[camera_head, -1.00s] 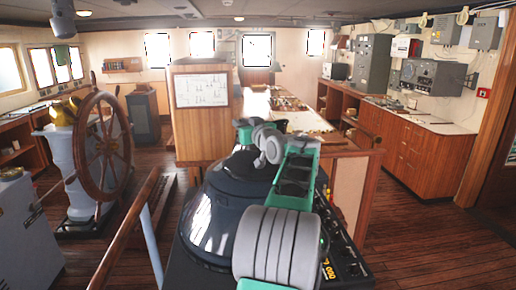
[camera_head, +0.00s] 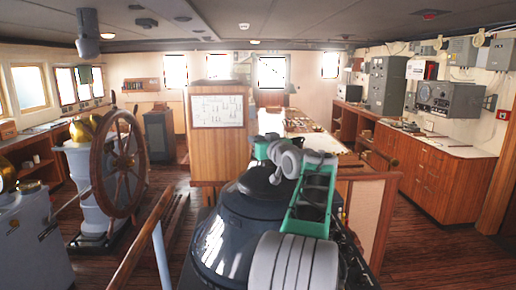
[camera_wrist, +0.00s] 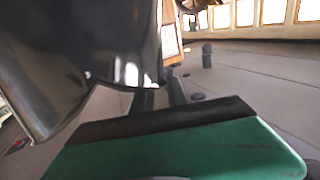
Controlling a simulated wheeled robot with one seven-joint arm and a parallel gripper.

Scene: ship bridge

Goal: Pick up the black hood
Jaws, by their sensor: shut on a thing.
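The black hood (camera_head: 235,222) is a large, glossy, dark rounded dome in the lower middle of the head view, just left of my arm. It also fills the upper left of the wrist view (camera_wrist: 65,60), very close to the camera. My gripper (camera_wrist: 158,121) shows in the wrist view as a green part with a dark front edge, beside the hood's lower rim. It is shut on the hood. The exact contact is hidden, and the fingertips are not clear in the head view. I cannot tell whether the hood is clear of its stand.
A wooden handrail (camera_head: 140,240) and the ship's wheel (camera_head: 118,165) stand to the left. A wooden cabinet (camera_head: 218,150) and a long chart table (camera_head: 310,138) stand ahead. Wooden drawers (camera_head: 435,180) line the right wall. Floor is open between the table and those drawers.

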